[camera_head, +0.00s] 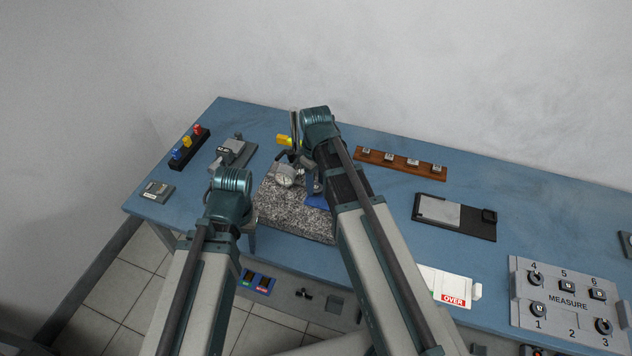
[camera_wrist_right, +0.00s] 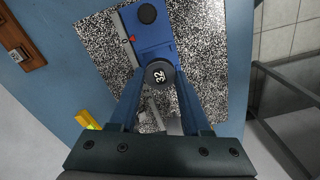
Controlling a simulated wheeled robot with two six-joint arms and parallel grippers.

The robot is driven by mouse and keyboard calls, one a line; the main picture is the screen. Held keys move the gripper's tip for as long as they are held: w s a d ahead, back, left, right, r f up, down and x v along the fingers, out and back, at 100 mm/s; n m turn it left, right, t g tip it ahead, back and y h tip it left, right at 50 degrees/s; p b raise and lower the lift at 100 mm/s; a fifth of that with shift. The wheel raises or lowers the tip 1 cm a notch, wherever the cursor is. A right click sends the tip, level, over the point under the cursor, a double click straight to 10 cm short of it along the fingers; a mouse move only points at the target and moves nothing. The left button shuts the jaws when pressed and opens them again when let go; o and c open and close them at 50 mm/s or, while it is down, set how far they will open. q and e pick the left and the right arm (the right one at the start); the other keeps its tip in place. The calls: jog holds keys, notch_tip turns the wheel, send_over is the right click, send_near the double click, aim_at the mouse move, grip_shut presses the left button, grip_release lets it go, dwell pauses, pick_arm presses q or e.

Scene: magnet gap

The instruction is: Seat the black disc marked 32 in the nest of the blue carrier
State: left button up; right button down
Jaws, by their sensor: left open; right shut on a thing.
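The black disc marked 32 (camera_wrist_right: 159,75) is between the fingertips of my right gripper (camera_wrist_right: 160,82), which is shut on it, number facing the wrist camera. The blue carrier (camera_wrist_right: 153,38) lies on the speckled granite block below the disc; a round black part (camera_wrist_right: 147,13) shows at its far end. The disc overlaps the carrier's near end in this view; whether it touches the carrier I cannot tell, and the nest is not clearly seen. In the head view the carrier (camera_head: 317,202) is partly hidden by my right arm. My left gripper (camera_head: 250,240) is mostly hidden behind its wrist.
A brown rack (camera_head: 400,162) of small pieces, a black tray (camera_head: 455,216), a white OVER card (camera_head: 446,286) and a grey MEASURE panel (camera_head: 566,301) lie to the right.

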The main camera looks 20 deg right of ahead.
aim_at(316, 187)
jog(key=shift+f+b, duration=1.4)
jog(key=shift+f, duration=0.3)
jog(key=shift+f, duration=0.15)
jog(key=shift+c, duration=1.4)
grip_release()
jog(key=c, duration=0.5)
notch_tip(316, 187, up, 5)
jog(key=p, duration=0.4)
jog(key=shift+f, duration=0.15)
jog(key=shift+f, duration=0.1)
